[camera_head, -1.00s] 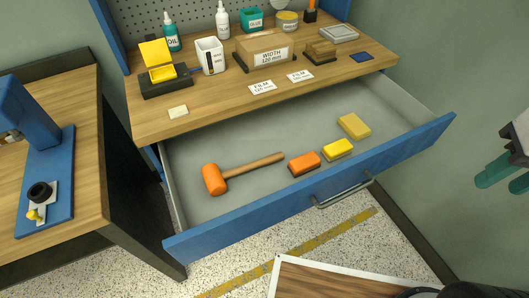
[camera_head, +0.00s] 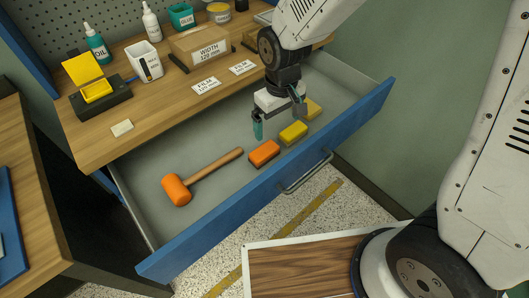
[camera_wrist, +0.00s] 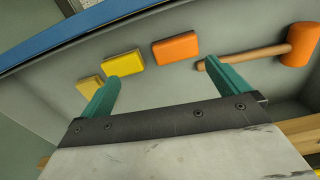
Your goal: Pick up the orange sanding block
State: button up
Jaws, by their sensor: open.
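The orange sanding block (camera_head: 264,153) lies in the open drawer, between the mallet and a yellow block. It also shows in the wrist view (camera_wrist: 176,48), ahead of my gripper and between the lines of its two fingers. My gripper (camera_head: 279,128) is over the drawer in the head view, behind the orange block and the yellow block. Its green fingers (camera_wrist: 170,80) are wide apart with nothing between them. The fingers are apart from the orange block.
A yellow block (camera_head: 293,133) and a tan-yellow block (camera_head: 313,108) lie right of the orange one. An orange mallet (camera_head: 176,190) lies left. The blue drawer front (camera_head: 250,195) rises in front. The workbench (camera_head: 150,128) above the drawer holds bottles and boxes.

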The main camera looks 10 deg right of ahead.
send_over(264, 150)
jog(key=shift+n, duration=0.4)
jog(key=f, duration=0.5)
jog(key=shift+d, duration=0.35)
jog(key=f, duration=0.7)
jog(key=shift+a+f, duration=0.3)
jog(key=shift+c, duration=0.3)
jog(key=c, duration=0.9)
